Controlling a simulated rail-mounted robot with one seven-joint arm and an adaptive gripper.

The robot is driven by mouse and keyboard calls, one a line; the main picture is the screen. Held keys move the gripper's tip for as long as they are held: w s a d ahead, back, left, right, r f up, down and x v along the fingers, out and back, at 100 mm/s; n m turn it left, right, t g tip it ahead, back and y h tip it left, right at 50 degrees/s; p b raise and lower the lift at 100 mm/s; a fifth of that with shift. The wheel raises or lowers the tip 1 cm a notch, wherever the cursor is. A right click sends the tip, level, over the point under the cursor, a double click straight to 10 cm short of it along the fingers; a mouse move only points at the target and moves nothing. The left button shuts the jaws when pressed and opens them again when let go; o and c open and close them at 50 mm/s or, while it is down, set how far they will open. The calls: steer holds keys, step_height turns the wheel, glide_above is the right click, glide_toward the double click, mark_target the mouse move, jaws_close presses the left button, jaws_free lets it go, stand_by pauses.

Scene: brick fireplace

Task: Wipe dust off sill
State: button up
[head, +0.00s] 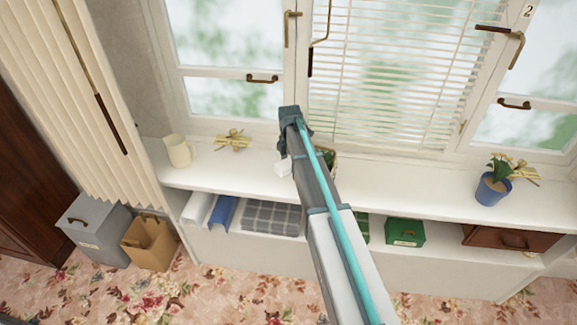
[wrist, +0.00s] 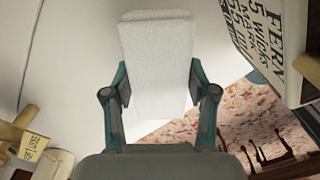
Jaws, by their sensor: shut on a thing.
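The white sill (head: 400,178) runs beneath the windows; its pale surface also shows in the wrist view (wrist: 75,65). My gripper (wrist: 160,88) is shut on a white, rough-textured block (wrist: 158,45), with one teal-edged finger on each side. In the head view my gripper (head: 283,152) points down over the middle-left of the sill, and the white block (head: 282,169) shows below it near the front edge. I cannot tell whether the block touches the sill. I cannot make out dust on the sill. My arm hides part of the sill.
A cream mug (head: 178,151) and a brass item (head: 233,140) stand left of my gripper. A dark pot (head: 329,157) is partly hidden close behind my arm. A blue flowerpot (head: 493,189) stands right. Blinds (head: 390,70) hang behind. The sill between the pots is clear.

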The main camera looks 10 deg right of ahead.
steer(key=shift+r+p, duration=1.05)
steer(key=shift+r, duration=1.45)
